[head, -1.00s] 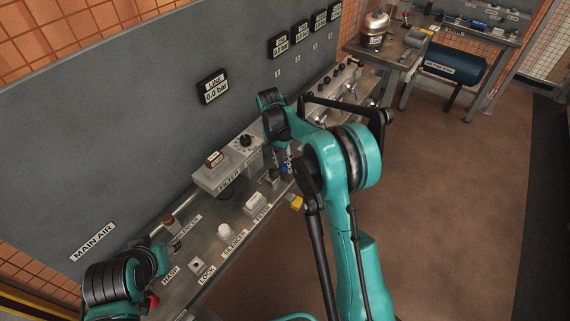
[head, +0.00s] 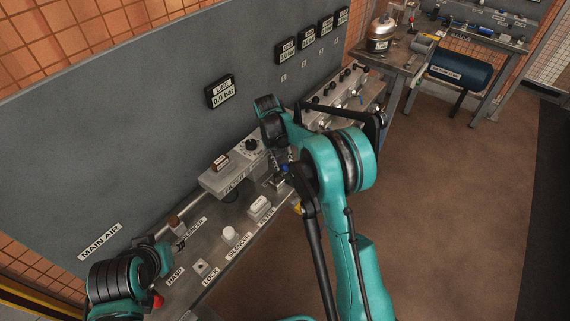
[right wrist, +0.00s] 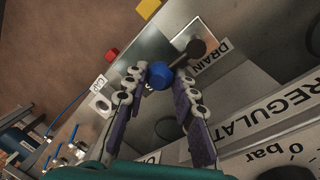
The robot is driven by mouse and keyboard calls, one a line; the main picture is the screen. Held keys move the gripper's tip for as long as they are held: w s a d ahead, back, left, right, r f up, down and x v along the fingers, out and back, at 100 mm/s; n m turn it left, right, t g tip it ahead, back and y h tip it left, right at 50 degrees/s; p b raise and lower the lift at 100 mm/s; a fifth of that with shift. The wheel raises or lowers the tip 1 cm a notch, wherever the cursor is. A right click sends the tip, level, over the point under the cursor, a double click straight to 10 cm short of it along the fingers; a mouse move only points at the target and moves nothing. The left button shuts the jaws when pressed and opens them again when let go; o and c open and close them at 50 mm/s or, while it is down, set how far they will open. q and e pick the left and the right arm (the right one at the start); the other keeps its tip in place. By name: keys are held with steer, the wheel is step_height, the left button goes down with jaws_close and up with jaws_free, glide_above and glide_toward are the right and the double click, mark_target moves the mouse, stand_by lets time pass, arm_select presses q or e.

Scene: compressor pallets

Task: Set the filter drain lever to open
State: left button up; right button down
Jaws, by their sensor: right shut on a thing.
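The filter drain lever has a blue knob that shows in the right wrist view (right wrist: 159,76) and, small, in the head view (head: 284,168). A DRAIN label (right wrist: 208,62) lies beside it. My right gripper (right wrist: 157,80) is shut on the blue knob, with one fingertip on each side; in the head view the right gripper (head: 281,163) is partly hidden by its own arm. The grey filter unit (head: 225,178) stands just left of it on the bench. My left arm is at the lower left, and its fingers cannot be made out clearly.
The bench (head: 207,247) carries a white spare silencer (head: 229,233), a white block (head: 259,207) and a lock plate (head: 201,267). The panel behind has a line gauge (head: 220,92) reading 0.0 bar. Open floor lies right.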

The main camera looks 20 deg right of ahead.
stand_by(0.3)
steer(key=c, duration=1.2)
jaws_free()
steer(key=r, duration=0.4)
steer(key=a+r, duration=0.1)
steer(key=r, duration=0.3)
steer(key=a+r, duration=0.1)
steer(key=r, duration=0.2)
steer(key=shift+w+a+r, duration=0.15)
steer(key=shift+w+r, duration=0.25)
